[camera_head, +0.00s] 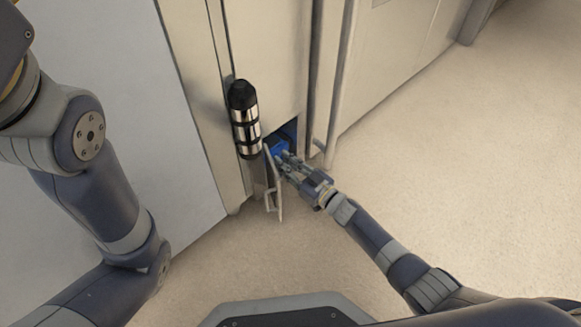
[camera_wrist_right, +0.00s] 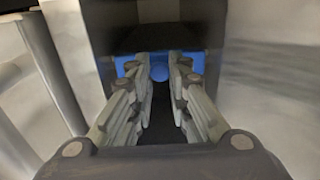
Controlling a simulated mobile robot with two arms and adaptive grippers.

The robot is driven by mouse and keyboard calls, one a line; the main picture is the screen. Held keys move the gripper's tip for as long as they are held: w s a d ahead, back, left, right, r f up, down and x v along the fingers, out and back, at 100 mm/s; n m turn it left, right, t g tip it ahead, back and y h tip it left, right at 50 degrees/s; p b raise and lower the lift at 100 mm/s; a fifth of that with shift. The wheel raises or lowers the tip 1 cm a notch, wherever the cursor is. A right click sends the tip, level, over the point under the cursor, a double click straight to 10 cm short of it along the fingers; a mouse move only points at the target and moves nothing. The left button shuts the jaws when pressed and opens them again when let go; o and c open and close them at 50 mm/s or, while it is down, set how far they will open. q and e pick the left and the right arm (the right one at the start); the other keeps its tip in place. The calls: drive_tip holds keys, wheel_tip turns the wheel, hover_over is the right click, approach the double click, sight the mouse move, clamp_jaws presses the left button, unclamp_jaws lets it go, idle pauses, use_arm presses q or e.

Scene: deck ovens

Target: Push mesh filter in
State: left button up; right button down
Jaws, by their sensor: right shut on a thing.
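The blue mesh filter (camera_head: 279,148) sits in a low opening in the oven front, and only part of it shows. My right gripper (camera_head: 286,160) is at the mouth of this opening. The blue front lies below a dark cavity. How deep the filter sits is hidden. My left arm shows at the left of the head view, but its gripper is out of view.
An open hatch door (camera_head: 273,184) hangs just left of my right gripper. A black and silver cylinder (camera_head: 244,118) is mounted above it on the oven front. A vertical bar (camera_head: 336,85) stands to the right. The floor (camera_head: 480,150) at the right is clear.

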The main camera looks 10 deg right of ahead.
drive_tip(key=shift+w, duration=0.15)
drive_tip(key=c, duration=1.5)
unclamp_jaws()
drive_tip(key=shift+a, duration=0.15)
drive_tip(key=v, duration=1.2)
